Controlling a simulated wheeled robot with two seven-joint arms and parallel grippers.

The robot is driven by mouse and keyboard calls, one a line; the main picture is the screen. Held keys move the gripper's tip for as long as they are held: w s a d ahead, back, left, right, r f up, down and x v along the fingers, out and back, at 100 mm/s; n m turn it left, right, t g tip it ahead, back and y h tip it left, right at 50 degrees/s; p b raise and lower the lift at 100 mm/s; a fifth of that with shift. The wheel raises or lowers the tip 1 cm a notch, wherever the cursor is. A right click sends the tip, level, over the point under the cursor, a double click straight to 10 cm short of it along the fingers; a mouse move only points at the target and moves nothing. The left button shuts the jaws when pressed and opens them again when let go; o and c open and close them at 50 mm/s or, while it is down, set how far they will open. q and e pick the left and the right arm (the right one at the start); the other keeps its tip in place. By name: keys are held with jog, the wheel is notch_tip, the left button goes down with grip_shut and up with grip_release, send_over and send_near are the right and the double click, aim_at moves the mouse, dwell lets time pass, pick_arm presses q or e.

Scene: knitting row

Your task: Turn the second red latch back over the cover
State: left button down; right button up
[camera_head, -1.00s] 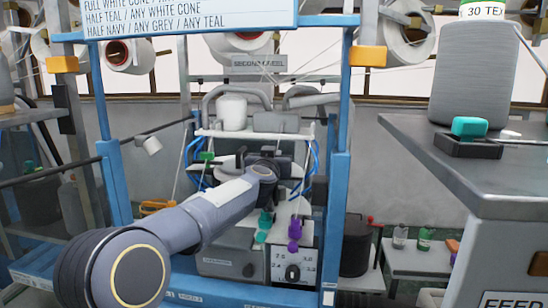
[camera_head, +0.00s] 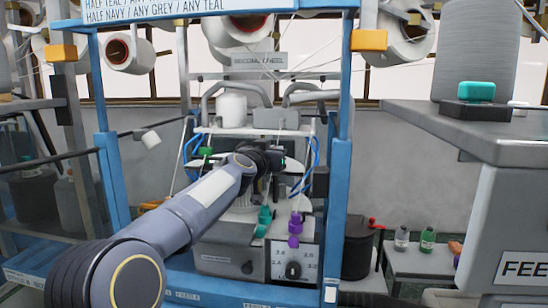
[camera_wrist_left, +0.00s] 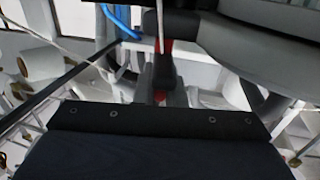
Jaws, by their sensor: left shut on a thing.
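My left arm reaches in from the lower left to the blue-framed knitting machine. My left gripper (camera_head: 277,164) is at the middle of the machine, under the white shelf, and its dark wrist hides most of what it holds. In the left wrist view the gripper (camera_wrist_left: 162,72) is shut on a narrow piece with red parts, seemingly the red latch (camera_wrist_left: 160,97). Dark jaw parts cover much of this latch, so I cannot tell its angle. The cover cannot be made out clearly in either view. My right gripper is not in view.
Blue uprights (camera_head: 337,200) stand on both sides of the work area. Teal (camera_head: 264,218) and purple (camera_head: 295,228) pieces stand below the gripper, near a dial panel (camera_head: 294,262). Blue tubes (camera_head: 312,165) run close by. A grey counter (camera_head: 480,125) is at right.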

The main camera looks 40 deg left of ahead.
pick_arm(q)
jog(key=shift+a+f+m+t+h+b, duration=0.1)
jog(key=shift+f+m+t+h+b, duration=0.15)
jog(key=shift+m+h+b, duration=1)
jog(key=shift+a+f+m+t+h+b, duration=0.15)
jog(key=shift+h+b, duration=0.7)
jog(key=shift+b, duration=1.05)
jog(key=shift+d+r+m+h+b, duration=0.15)
jog(key=shift+m+h, duration=0.15)
jog(key=shift+h, duration=0.2)
jog(key=shift+r+m+h+b, duration=0.15)
jog(key=shift+m+h, duration=0.15)
jog(key=shift+h, duration=0.2)
jog(key=shift+m+h, duration=0.5)
jog(key=shift+h, duration=0.3)
jog(key=c, duration=1.5)
grip_release()
jog(key=shift+r, duration=0.1)
